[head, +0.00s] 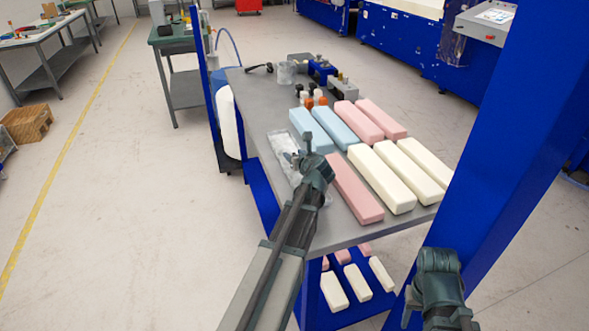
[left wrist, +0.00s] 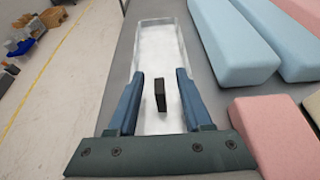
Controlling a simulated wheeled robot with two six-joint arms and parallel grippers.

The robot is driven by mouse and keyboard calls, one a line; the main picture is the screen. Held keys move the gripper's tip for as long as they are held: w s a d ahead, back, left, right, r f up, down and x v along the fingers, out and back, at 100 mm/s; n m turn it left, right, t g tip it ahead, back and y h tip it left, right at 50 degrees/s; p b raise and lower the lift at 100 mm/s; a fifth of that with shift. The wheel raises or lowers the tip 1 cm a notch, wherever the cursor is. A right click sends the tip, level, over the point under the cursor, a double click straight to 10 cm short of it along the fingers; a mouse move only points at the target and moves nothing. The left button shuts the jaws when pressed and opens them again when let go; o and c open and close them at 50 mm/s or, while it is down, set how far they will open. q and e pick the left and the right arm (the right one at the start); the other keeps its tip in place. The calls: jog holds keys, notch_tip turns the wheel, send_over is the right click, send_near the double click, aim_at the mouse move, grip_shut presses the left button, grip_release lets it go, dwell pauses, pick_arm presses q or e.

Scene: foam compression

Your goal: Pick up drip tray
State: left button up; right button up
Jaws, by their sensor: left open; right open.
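The drip tray, a clear, shallow, long tray (head: 281,141), lies on the grey table near its left edge. In the left wrist view the tray (left wrist: 158,42) runs away from me between my fingers. My left gripper (head: 299,149) is open above the tray and hides part of it. In the left wrist view its two blue fingers (left wrist: 160,75) are spread near the tray's long sides; I cannot tell if they touch. A small dark block (left wrist: 160,95) shows between the fingers over the tray. My right gripper (head: 438,285) is low at the right, away from the tray, its fingers hard to see.
Pink (head: 354,188), blue (head: 336,128) and cream (head: 381,177) foam blocks lie right of the tray on the table (head: 262,104). Small bottles and devices stand at the back. A blue post (head: 500,180) rises at the right. More blocks lie on the lower shelf.

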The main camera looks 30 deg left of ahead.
pick_arm(q)
grip_shut()
dwell(1.4)
